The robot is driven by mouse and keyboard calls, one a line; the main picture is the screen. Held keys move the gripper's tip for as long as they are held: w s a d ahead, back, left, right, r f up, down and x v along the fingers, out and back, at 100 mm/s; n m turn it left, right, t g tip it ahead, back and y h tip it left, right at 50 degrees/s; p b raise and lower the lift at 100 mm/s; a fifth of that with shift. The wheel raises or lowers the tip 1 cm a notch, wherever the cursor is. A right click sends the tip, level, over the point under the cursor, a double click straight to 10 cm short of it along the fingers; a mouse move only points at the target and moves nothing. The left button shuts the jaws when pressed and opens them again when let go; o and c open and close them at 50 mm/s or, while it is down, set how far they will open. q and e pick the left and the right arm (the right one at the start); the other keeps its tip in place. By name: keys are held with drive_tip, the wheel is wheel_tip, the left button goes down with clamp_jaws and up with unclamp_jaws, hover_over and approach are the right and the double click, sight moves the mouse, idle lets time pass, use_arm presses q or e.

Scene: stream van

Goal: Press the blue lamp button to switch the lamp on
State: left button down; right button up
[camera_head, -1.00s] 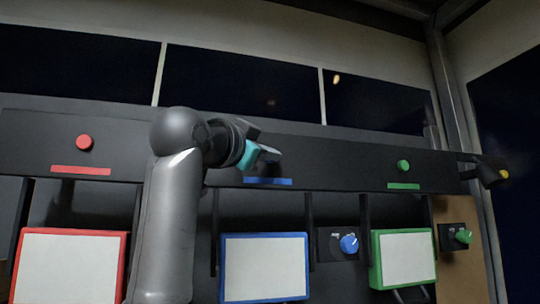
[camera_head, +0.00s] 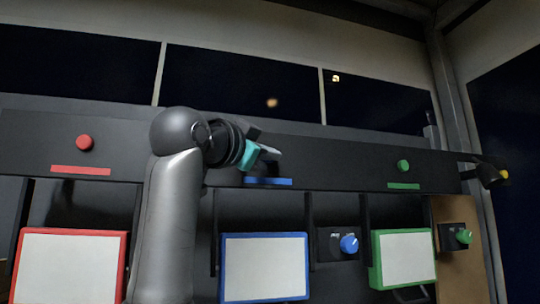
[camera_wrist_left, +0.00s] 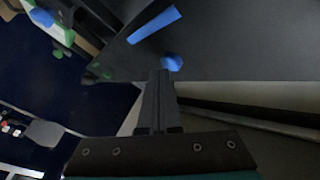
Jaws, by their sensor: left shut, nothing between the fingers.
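The blue button (camera_wrist_left: 172,63) shows in the left wrist view on the dark panel, beside a blue label strip (camera_wrist_left: 155,25). In the head view the strip (camera_head: 268,181) shows below my left gripper (camera_head: 270,151), and the button is hidden behind the gripper. My left gripper is shut and empty. In the wrist view its fingertips (camera_wrist_left: 163,73) are right at the button's lower edge; I cannot tell whether they touch it.
A red button (camera_head: 84,142) is left on the panel and a green button (camera_head: 403,166) right. Below are red-, blue- and green-framed screens and a blue knob (camera_head: 349,244). A dark fixture with a yellow spot (camera_head: 504,174) is at the panel's right end.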

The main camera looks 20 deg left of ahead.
use_arm(q)
drive_tip(key=shift+w, duration=0.1)
idle(0.4)
drive_tip(key=shift+w+a, duration=0.25)
idle(0.3)
drive_tip(key=shift+s+d, duration=0.2)
drive_tip(key=shift+s, duration=0.1)
drive_tip(key=s+d+b, duration=0.2)
drive_tip(key=s+d, duration=0.1)
drive_tip(key=s, duration=0.2)
drive_tip(key=shift+d+b, duration=0.25)
drive_tip(key=shift+b, duration=0.05)
idle(0.7)
